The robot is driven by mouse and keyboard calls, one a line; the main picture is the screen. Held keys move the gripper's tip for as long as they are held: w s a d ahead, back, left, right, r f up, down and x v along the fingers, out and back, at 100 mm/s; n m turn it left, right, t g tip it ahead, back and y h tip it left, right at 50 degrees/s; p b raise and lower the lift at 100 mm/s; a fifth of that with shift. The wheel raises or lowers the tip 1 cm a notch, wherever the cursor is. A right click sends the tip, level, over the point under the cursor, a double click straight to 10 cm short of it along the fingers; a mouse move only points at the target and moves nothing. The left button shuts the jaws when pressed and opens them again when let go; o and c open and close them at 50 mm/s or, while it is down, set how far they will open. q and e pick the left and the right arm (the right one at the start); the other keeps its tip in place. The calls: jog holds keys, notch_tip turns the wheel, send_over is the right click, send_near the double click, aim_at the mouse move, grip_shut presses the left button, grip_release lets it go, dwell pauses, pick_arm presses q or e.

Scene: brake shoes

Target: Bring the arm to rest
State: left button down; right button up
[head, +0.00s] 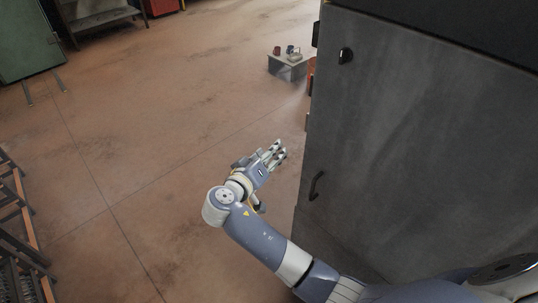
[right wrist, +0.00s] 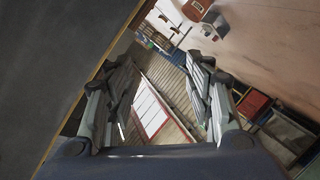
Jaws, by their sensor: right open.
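My right arm (head: 262,240) reaches in from the lower right of the head view, bent at a joint, over the floor. Its gripper (head: 276,153) points to the upper right, just left of the dark grey cabinet and apart from it in the picture. The right wrist view shows the same gripper (right wrist: 160,65) with its two fingers spread and nothing between them. My left gripper is not in view.
The dark grey cabinet (head: 420,130) with a handle fills the right of the head view. A small table (head: 288,68) holding small items stands farther back. Metal racks (head: 20,235) line the left edge. The brown floor (head: 150,130) between is clear.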

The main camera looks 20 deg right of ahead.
dwell(0.3)
jog(key=s+f+n+g+y+b, duration=0.15)
jog(key=s+f, duration=0.35)
jog(key=f, duration=0.8)
jog(key=s+f+n+g+y, duration=0.2)
jog(key=s+f+n+y, duration=0.15)
jog(key=f, duration=0.85)
jog(key=s+f+n+g+y, duration=0.15)
jog(key=s+f, duration=0.45)
jog(key=f, duration=0.7)
jog(key=s+d+f+m+g+y, duration=0.1)
jog(key=s+f, duration=0.5)
jog(key=s, duration=0.6)
jog(key=s+d+f+m+g+y+b, duration=0.1)
jog(key=s+f+y, duration=0.1)
jog(key=s+f, duration=0.5)
jog(key=s+f+m+g+y, duration=0.1)
jog(key=s+f, duration=0.5)
jog(key=s, duration=1.1)
jog(key=shift+d+f+g+b, duration=0.3)
jog(key=shift+d+g+b, duration=0.1)
jog(key=shift+g, duration=0.2)
